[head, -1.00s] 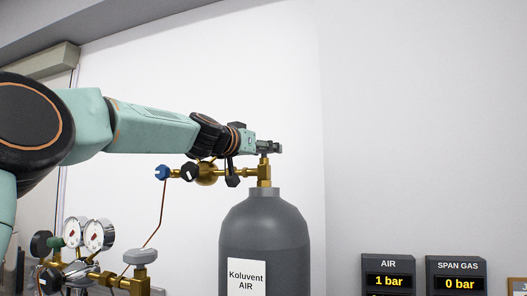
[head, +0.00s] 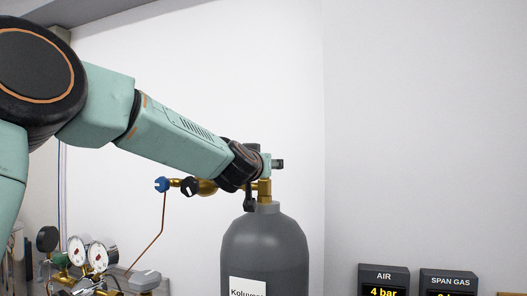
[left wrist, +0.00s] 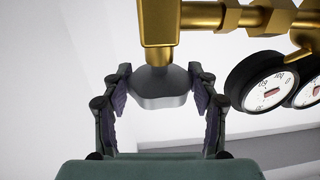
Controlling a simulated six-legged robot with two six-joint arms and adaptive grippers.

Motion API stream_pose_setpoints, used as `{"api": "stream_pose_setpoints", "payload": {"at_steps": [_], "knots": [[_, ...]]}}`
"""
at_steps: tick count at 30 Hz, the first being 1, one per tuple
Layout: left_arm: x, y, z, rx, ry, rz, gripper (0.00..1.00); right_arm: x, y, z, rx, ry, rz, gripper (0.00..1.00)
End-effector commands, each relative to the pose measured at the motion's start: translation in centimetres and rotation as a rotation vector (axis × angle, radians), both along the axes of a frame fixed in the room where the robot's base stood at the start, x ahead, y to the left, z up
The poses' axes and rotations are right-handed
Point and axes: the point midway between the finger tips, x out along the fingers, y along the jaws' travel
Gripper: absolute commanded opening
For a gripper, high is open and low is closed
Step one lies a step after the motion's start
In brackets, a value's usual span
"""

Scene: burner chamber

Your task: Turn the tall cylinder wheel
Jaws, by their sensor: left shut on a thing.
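The tall dark grey cylinder (head: 265,245), with a white label partly reading "Koluvent", stands in the head view with a brass valve (head: 265,190) on top. My left gripper (head: 277,163) is at the top of this valve, where the wheel is hidden in the head view. In the left wrist view the grey wheel (left wrist: 160,92) sits on the brass valve stem (left wrist: 157,52). The two fingers of my left gripper (left wrist: 160,70) are on either side of the wheel, shut on it. My right gripper is not in view.
Round gauges (head: 88,252) and a grey-knobbed regulator (head: 144,281) stand at the lower left. A blue knob (head: 161,184) and a thin copper pipe (head: 155,235) are left of the valve. An AIR display (head: 384,291) reads 4 bar, beside a SPAN GAS display (head: 449,281).

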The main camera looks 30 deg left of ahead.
Motion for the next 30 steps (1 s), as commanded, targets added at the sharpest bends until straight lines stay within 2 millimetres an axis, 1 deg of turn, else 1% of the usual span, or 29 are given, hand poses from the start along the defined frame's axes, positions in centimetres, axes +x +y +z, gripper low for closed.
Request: {"api": "stream_pose_setpoints", "payload": {"at_steps": [1,9,17,30], "knots": [[-0.01,-0.07,0.6,0.005,-0.003,0.018,0.28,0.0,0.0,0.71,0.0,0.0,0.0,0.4],[-0.01,-0.04,0.51,0.008,-0.007,0.127,0.28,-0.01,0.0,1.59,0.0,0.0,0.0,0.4],[0.09,-0.19,0.53,0.013,-0.01,0.296,0.28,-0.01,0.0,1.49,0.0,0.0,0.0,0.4],[0.28,-0.34,0.4,0.009,-0.008,0.67,0.28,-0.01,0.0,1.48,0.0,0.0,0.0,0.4]]}}
